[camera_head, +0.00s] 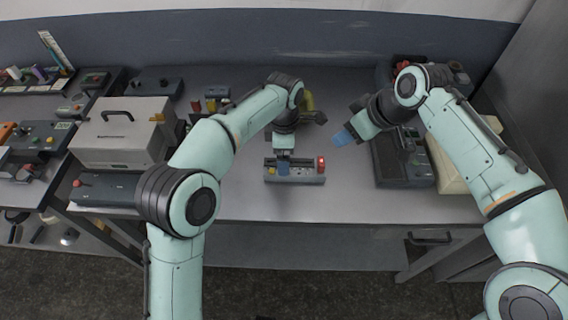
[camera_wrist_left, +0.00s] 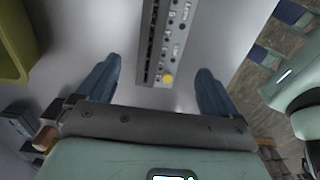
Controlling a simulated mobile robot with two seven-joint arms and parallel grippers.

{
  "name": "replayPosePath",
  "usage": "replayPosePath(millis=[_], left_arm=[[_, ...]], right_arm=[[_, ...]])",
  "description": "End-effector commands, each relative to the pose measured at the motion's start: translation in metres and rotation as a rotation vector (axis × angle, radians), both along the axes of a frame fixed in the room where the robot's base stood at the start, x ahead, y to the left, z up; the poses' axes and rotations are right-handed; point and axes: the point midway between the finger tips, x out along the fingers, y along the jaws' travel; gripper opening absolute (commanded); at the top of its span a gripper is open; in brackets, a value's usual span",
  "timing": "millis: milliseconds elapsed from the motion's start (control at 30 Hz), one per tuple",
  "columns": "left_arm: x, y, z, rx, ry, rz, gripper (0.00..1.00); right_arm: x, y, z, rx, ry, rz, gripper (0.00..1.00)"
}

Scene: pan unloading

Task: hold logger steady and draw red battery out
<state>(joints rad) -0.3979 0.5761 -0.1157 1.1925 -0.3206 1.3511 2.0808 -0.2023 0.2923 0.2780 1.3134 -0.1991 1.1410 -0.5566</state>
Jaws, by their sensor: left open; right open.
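My left gripper (camera_head: 284,168) is open above the logger's left part. In the left wrist view its blue fingers (camera_wrist_left: 157,85) lie on either side of the logger's end, with gaps. My right gripper (camera_head: 343,137) is open and empty, up and right of the logger, apart from it.
A dark tray-like device (camera_head: 405,178) and a cream box (camera_head: 448,172) stand on the right. A large beige case (camera_head: 120,145) stands on the left. A yellow object (camera_head: 308,101) is behind my left gripper. The table's front strip is clear.

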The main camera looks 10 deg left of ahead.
Motion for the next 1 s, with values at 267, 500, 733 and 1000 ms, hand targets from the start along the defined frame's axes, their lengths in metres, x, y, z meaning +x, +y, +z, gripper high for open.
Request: replayPosePath(millis=[267,500,733,1000], left_arm=[[0.0,0.0,-0.048,0.001,0.002,-0.002,0.94],[0.0,0.0,-0.063,-0.001,0.0,0.0,0.94],[0.0,0.0,-0.064,-0.001,-0.001,-0.001,0.94],[0.0,0.0,-0.064,-0.001,-0.001,-0.001,0.24]], right_arm=[[0.0,0.0,0.0,0.0,0.0,0.0,0.43],[0.0,0.0,0.0,0.0,0.0,0.0,0.43],[0.0,0.0,0.0,0.0,0.0,0.0,0.43],[0.0,0.0,0.0,0.0,0.0,0.0,0.43]])
